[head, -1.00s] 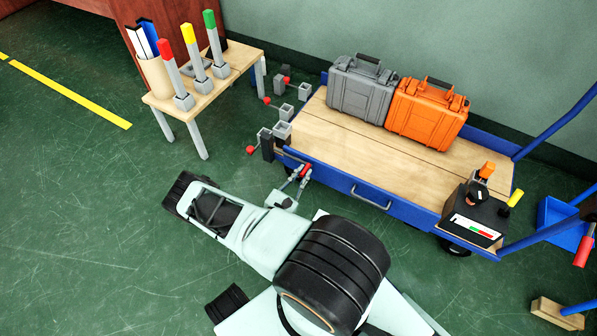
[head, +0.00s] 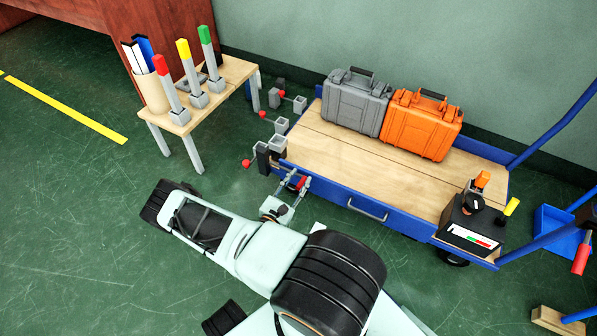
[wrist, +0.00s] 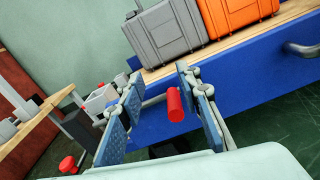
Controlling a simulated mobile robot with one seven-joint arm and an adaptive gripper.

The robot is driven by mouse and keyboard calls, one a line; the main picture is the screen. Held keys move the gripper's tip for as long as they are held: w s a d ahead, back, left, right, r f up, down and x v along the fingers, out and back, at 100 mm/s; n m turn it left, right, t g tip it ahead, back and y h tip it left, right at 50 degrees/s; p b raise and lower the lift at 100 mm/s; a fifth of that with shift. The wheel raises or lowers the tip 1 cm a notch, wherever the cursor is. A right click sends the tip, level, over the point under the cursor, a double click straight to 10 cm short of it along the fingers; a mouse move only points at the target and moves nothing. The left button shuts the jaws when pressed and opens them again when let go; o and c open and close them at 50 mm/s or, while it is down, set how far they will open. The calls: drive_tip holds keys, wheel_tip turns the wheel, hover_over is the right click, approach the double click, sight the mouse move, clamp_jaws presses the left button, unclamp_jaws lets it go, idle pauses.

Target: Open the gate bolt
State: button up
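In the head view the red handle (head: 301,183) is small, at the cart's left front. My gripper (wrist: 162,108) is open, with its two blue-padded fingers well apart. In the wrist view the handle appears between the fingers, nearer the right one, with no clear contact. Whether it lies within the fingers' depth I cannot tell. In the head view my gripper (head: 292,184) is at the cart's front edge.
A grey case (head: 355,100) and an orange case (head: 421,124) stand on the cart. Grey brackets with red knobs (head: 246,163) are by its left end. A small table (head: 180,130) with colored-tipped posts stands left. A black control box (head: 470,225) sits at the cart's right. Floor at left is clear.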

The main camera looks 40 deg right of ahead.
drive_tip(key=shift+r, duration=3)
drive_tip(key=shift+r, duration=0.1)
